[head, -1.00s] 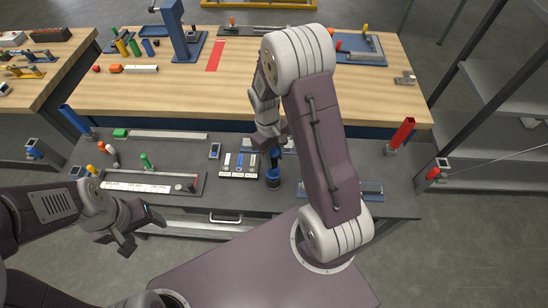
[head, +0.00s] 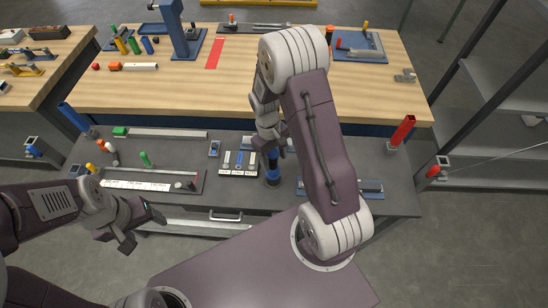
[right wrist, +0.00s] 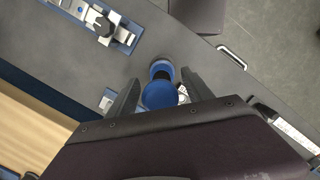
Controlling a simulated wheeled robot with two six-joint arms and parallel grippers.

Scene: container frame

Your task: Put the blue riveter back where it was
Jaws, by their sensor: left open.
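The blue riveter (right wrist: 158,95) is between the two fingers of my right gripper (right wrist: 160,80) in the right wrist view. Its round blue end faces the camera. In the head view the riveter (head: 273,157) is upright under my right gripper (head: 271,146), which is partly hidden by my arm. The gripper appears shut on it, though the finger contact is hard to see. A dark round holder with a blue rim (head: 272,178) stands on the grey bench right below; the rim also shows in the wrist view. My left gripper (head: 136,232) is open and empty at the lower left.
A small tray with several slots (head: 238,163) is left of the holder. A blue-based fixture (head: 371,187) is to its right. A long dark tray (head: 150,181) lies at the left, and a red upright tube (head: 402,132) stands at the right. The wooden bench is behind.

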